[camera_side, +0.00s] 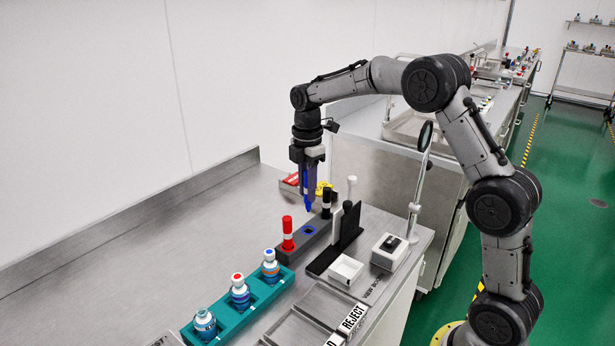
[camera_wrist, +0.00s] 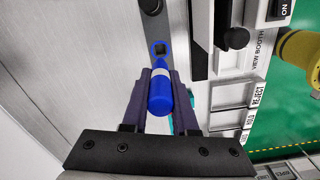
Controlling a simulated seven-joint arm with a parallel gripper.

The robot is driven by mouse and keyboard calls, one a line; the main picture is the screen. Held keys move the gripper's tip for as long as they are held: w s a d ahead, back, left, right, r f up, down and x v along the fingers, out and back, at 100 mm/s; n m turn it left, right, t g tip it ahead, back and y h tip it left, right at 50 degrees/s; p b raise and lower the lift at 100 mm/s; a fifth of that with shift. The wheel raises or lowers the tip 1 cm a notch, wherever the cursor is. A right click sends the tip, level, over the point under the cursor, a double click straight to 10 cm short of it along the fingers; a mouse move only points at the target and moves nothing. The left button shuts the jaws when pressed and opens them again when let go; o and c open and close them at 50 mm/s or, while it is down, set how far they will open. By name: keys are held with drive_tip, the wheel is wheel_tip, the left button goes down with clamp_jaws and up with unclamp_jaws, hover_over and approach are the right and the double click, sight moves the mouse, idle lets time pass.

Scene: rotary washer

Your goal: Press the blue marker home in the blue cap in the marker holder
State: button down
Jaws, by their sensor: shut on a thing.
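My gripper (camera_side: 309,183) is shut on the blue marker (camera_side: 307,203), which points down above the marker holder. The wrist view shows the blue marker (camera_wrist: 160,98) between the two fingers of my gripper (camera_wrist: 160,82). The grey marker holder (camera_side: 312,238) lies on the steel bench. The marker appears apart from the cap. A red marker (camera_side: 287,236) and a black marker (camera_side: 326,204) stand upright on either side.
A black stand (camera_side: 330,258) with upright white and black pieces is right of the holder. A white tray (camera_side: 345,270) and a switch box (camera_side: 389,252) are nearby. A teal rack (camera_side: 262,293) holds vials in front. The bench left is clear.

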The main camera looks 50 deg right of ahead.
sight(307, 209)
drive_tip(key=shift+f, duration=3.95)
drive_tip(key=shift+f, duration=0.4)
drive_tip(key=c, duration=0.6)
unclamp_jaws()
